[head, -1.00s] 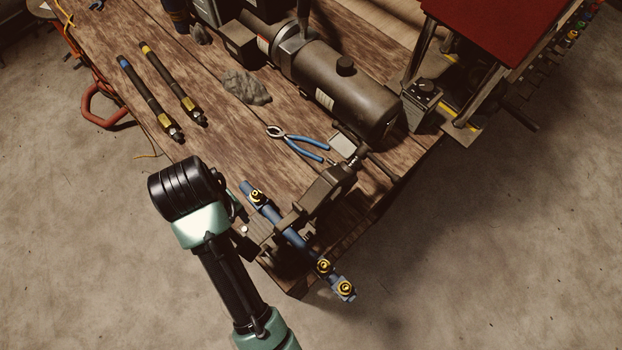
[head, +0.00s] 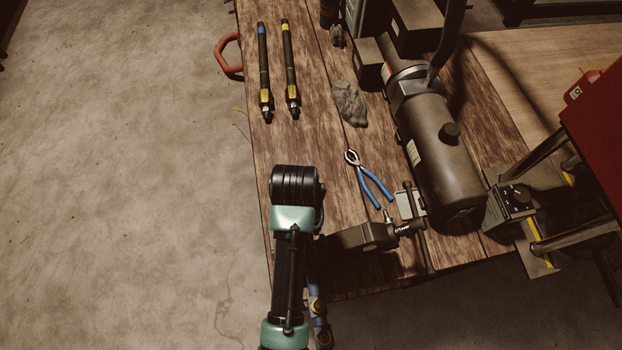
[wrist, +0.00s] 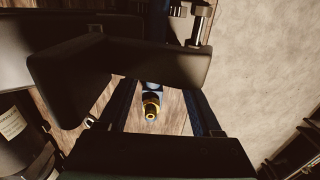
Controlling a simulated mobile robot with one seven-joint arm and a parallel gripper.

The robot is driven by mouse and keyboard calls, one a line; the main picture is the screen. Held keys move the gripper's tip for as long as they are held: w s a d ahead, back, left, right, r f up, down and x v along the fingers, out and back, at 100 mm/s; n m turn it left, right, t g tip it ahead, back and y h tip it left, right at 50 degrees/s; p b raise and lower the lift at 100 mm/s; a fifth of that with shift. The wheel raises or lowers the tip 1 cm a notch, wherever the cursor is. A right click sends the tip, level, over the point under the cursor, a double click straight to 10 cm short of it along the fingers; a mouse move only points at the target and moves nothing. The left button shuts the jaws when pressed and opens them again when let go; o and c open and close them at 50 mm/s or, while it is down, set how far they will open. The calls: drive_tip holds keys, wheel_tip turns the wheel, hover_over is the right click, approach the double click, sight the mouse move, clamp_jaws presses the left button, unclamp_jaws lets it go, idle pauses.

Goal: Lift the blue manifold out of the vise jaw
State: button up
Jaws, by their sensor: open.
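The blue manifold (head: 315,292), a bar with brass fittings, shows beside my forearm in the head view. My arm hides most of it, including where it sits in the vise. The dark vise (head: 362,237) stands at the near end of the bench. In the wrist view, the vise's jaw blocks (wrist: 120,65) fill the upper left, and a brass fitting of the manifold (wrist: 151,104) shows below them. My gripper (wrist: 165,100) is open, with one dark finger on each side of that fitting in the picture. I cannot tell whether either finger touches the manifold.
Blue-handled pliers (head: 367,180) lie behind the vise. Two hoses (head: 277,70) lie at the back left, and a grey lump (head: 349,103) is nearby. A large dark cylinder (head: 440,150) and a control box (head: 513,200) stand to the right. Open floor lies left of the bench.

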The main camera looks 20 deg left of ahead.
drive_tip(key=shift+w+d+f+p, duration=0.15)
drive_tip(key=shift+f+p, duration=0.15)
drive_tip(key=shift+f, duration=0.6)
drive_tip(key=shift+w+f+p, duration=0.1)
drive_tip(key=shift+f+p, duration=0.15)
drive_tip(key=shift+f, duration=0.6)
drive_tip(key=shift+w+d+f+p, duration=0.15)
drive_tip(key=shift+f+p, duration=0.15)
drive_tip(key=shift+f, duration=0.6)
clamp_jaws()
drive_tip(key=shift+a, duration=0.1)
